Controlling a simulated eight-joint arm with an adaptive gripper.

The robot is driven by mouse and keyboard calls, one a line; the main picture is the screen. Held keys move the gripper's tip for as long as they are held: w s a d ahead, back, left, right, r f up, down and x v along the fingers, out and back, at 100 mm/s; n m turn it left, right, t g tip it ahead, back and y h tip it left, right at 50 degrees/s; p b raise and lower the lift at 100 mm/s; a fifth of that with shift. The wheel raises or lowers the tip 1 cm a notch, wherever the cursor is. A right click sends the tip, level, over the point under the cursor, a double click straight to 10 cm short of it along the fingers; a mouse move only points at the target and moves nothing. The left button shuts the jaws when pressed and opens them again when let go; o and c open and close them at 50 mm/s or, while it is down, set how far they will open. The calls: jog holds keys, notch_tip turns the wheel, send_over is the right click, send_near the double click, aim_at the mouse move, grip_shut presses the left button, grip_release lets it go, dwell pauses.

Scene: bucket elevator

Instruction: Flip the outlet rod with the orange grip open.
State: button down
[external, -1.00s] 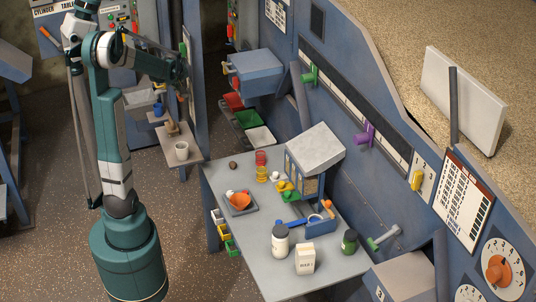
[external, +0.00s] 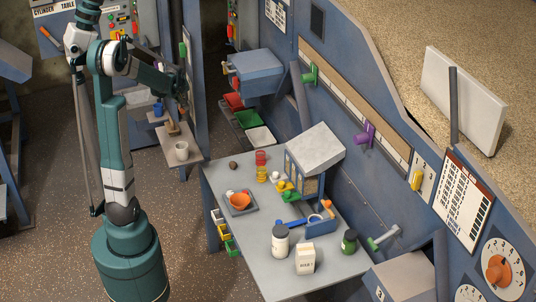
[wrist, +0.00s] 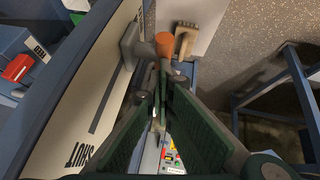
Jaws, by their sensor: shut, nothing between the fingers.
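In the wrist view the outlet rod's orange grip (wrist: 165,41) sits just beyond my fingertips, near the picture's top middle. Its grey rod (wrist: 145,48) runs left to a grey mount on a pale plate (wrist: 95,105). The plate carries a dark line and the word "SHUT". My gripper (wrist: 161,88) is shut and empty, its green fingers pointing toward the grip. Whether a fingertip touches the rod or grip I cannot tell. In the external view my gripper (external: 180,92) is at the blue panel at upper left; the orange grip is not distinguishable there.
A wooden-handled brush (wrist: 186,38) shows just right of the grip. A cluttered table (external: 225,185) stands right of my arm. A blue frame (wrist: 300,85) stands at the right.

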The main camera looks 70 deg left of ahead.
jog(key=a+r+p+v, duration=0.1)
jog(key=a+p+v, duration=0.1)
jog(key=v, duration=1)
jog(key=shift+s+r, duration=0.25)
jog(key=shift+r, duration=0.35)
jog(key=shift+d, duration=0.1)
dwell(0.4)
